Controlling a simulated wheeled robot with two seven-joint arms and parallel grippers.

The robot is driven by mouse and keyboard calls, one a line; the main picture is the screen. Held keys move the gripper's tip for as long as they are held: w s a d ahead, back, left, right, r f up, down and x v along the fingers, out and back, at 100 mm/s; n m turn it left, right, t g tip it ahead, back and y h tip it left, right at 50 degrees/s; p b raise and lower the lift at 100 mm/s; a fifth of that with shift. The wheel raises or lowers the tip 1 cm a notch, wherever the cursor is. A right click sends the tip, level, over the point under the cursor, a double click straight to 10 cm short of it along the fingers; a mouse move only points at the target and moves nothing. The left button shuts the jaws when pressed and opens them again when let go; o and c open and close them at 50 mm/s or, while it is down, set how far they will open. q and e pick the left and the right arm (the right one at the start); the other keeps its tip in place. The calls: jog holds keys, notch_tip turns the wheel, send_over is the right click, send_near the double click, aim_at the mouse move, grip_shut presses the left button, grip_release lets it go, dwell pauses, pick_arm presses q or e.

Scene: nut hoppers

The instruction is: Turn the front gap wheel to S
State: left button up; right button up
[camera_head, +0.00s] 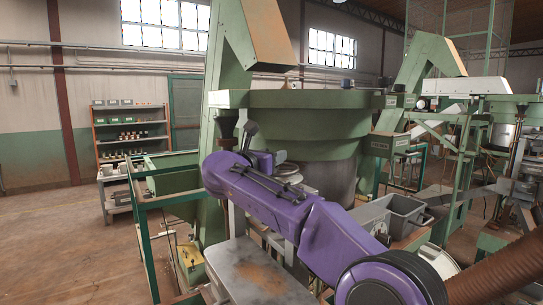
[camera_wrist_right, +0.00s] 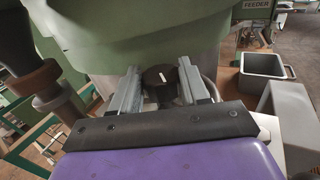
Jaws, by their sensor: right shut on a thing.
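The front gap wheel appears as a small dark round wheel with a short white mark on top (camera_wrist_right: 160,77), in the right wrist view. My right gripper (camera_wrist_right: 158,70) has one grey finger on each side of it and is shut on it. The white mark stands close to upright in that view; no S or other letter can be read beside the wheel. In the head view my purple right arm reaches up to the left toward the green machine (camera_head: 310,112); I cannot make out the wheel or the fingertips there. My left gripper is not in view.
A grey bin (camera_head: 405,212) stands right of the machine, and also shows in the wrist view (camera_wrist_right: 262,76). A worn metal table (camera_head: 243,270) is below my arm. Green rails (camera_head: 141,225) stand to the left. Open floor lies beyond them, before a shelf (camera_head: 131,135).

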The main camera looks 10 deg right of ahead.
jog(key=shift+f, duration=0.15)
jog(key=o, duration=0.9)
jog(key=shift+c, duration=0.2)
jog(key=shift+o, duration=1)
jog(key=shift+w+d, duration=0.1)
jog(key=shift+w, duration=0.05)
jog(key=shift+w+d+f, duration=0.1)
jog(key=shift+w, duration=0.1)
jog(key=b+v, duration=0.6)
jog(key=v, duration=0.4)
jog(key=shift+s, duration=0.2)
jog(key=shift+w, duration=0.1)
